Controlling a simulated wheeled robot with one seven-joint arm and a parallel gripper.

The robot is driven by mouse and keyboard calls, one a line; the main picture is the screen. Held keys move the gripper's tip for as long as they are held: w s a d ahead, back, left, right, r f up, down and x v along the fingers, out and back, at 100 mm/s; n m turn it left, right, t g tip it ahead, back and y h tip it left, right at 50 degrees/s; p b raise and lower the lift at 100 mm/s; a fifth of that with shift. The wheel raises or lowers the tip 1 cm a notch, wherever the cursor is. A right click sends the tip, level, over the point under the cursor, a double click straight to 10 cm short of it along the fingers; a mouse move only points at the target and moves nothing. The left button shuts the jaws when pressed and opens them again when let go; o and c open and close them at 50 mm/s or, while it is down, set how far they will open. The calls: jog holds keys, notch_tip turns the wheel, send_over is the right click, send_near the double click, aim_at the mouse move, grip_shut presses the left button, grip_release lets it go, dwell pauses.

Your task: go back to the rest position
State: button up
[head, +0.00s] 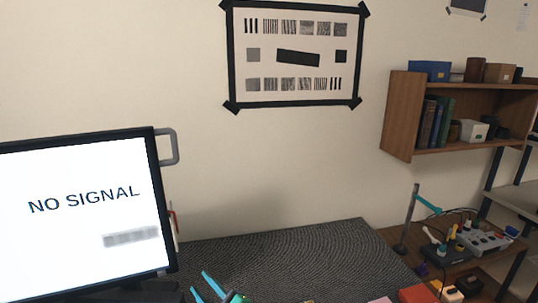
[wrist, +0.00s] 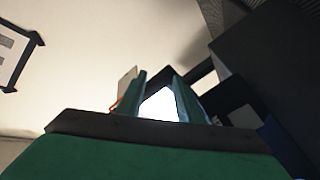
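My gripper (head: 203,282) shows at the bottom edge of the head view, in front of the dark textured mat (head: 290,252). Its two teal fingers stand apart, and most of the hand is cut off by the frame edge. In the wrist view my gripper (wrist: 160,78) points at a pale wall, with a bright white area between its fingers. I see nothing held between them.
A monitor (head: 80,215) reading "NO SIGNAL" stands at the left, close to my gripper. Small items (head: 418,293) lie at the lower right. A wooden shelf (head: 400,115) and a bench with tools (head: 445,252) are at the right. The mat's visible back part is clear.

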jog(key=s+d+f+m+t+h, duration=0.1)
jog(key=s+d+f+m+h, duration=0.2)
jog(key=s+f+m, duration=0.2)
jog(key=s+d+f+m+t+h, duration=0.1)
jog(key=s+d+f+m+h, duration=0.2)
jog(key=s, duration=0.7)
jog(key=s+d+f+m+h, duration=0.4)
jog(key=s+f+m, duration=0.3)
jog(key=f, duration=0.2)
jog(key=shift+s+t, duration=0.4)
jog(key=s+d+r+h, duration=0.1)
jog(key=s+d, duration=0.2)
jog(key=s, duration=0.5)
jog(key=s+d+r+m+h, duration=0.1)
jog(key=s+d, duration=0.2)
jog(key=s, duration=0.5)
jog(key=s+d+r+m+g, duration=0.1)
jog(key=s+d, duration=0.2)
jog(key=s, duration=0.5)
jog(key=shift+d+r+h, duration=0.2)
jog(key=shift+r+h, duration=0.2)
jog(key=shift+s, duration=0.15)
